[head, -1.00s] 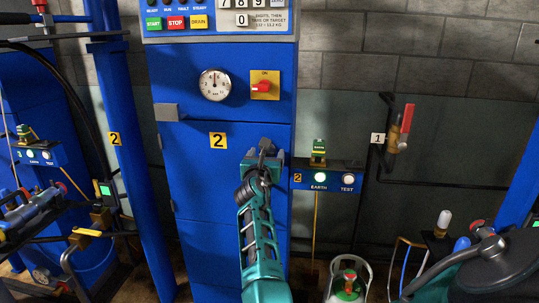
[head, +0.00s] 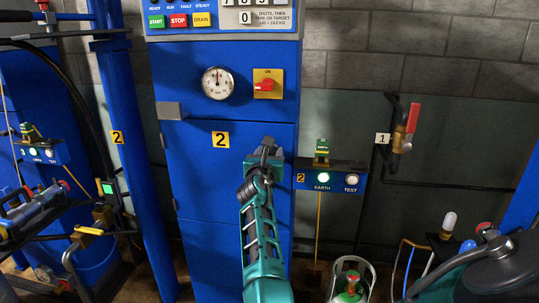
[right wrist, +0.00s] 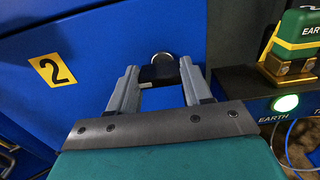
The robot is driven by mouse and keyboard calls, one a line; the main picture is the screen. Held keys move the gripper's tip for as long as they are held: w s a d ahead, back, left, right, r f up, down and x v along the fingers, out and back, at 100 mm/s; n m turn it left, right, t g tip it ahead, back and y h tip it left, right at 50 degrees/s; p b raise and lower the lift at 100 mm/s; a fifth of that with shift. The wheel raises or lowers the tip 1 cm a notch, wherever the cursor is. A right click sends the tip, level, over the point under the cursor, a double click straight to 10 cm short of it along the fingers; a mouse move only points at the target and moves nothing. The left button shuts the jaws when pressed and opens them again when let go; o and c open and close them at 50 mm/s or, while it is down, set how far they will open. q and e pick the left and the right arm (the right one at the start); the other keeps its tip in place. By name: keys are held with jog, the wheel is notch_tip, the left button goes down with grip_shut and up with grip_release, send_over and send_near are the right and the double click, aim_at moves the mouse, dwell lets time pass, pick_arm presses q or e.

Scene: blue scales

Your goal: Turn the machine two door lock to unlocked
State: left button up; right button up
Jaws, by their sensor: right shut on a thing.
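The blue cabinet of machine two (head: 225,190) carries a yellow "2" label (head: 220,139) on its door, which looks closed. My right gripper (head: 266,150) is at the door's upper right edge and covers the door lock in the head view. In the right wrist view its two grey fingers (right wrist: 159,80) are shut on the door lock (right wrist: 160,70), a dark piece with a round metal part at its top. Whether the lock is locked or unlocked cannot be told. My left gripper is not in view.
Above the door are a round gauge (head: 217,82) and a red rotary switch (head: 267,84) on a yellow plate. Just right of the gripper is an earth box (head: 335,178) with a lit lamp and a green-yellow clamp (head: 322,152). A blue post (head: 143,200) stands left.

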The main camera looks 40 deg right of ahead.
jog(key=shift+c, duration=1.4)
